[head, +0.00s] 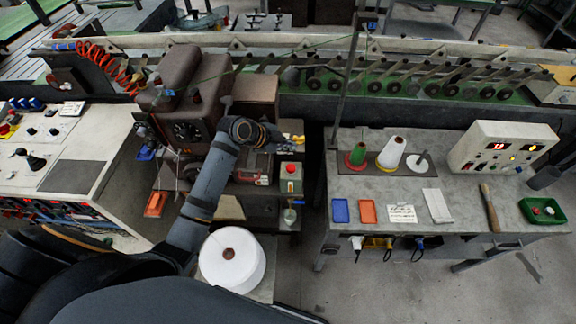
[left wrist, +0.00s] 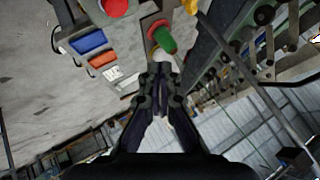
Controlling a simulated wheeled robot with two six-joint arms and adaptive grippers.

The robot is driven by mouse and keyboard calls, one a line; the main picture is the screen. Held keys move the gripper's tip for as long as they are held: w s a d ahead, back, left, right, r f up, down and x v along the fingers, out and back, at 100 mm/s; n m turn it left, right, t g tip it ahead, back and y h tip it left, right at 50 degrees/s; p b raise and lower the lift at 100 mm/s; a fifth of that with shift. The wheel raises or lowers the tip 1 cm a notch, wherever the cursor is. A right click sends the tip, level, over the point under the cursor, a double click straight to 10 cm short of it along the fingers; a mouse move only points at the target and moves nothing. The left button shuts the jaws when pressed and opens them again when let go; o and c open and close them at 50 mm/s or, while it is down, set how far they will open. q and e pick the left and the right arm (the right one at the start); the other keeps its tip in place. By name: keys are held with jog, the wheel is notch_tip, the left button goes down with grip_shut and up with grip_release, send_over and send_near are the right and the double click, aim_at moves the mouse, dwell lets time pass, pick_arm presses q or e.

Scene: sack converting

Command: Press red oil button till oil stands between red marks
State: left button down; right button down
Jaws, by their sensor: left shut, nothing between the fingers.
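A round red button (head: 291,168) sits on top of a small grey box (head: 291,183) at the right side of the brown sewing head. The left wrist view shows a large red round top (left wrist: 115,7), cut by the upper edge, that looks like this button. My left gripper (head: 283,138) is shut and empty, above and behind the button in the head view and apart from it. Its closed fingertips (left wrist: 160,72) show in the left wrist view. A small clear and bluish fitting (head: 290,215) hangs below the box. I cannot make out an oil level or red marks. My right gripper is out of view.
The brown sewing head (head: 190,100) stands close left of my gripper. A grey table (head: 460,205) at the right holds thread cones, trays and a control box (head: 503,148). A white thread cone (head: 232,260) stands below my arm. A yellow part (head: 298,139) is beside the gripper.

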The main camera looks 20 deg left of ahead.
pick_arm(q)
jog(key=shift+r, duration=0.25)
jog(key=b, duration=0.7)
send_over(289, 168)
notch_tip(289, 168, down, 8)
jog(key=shift+r, duration=0.1)
jog(key=shift+f, duration=0.55)
dwell(0.6)
jog(key=shift+f+b, duration=0.3)
jog(key=shift+f, duration=0.1)
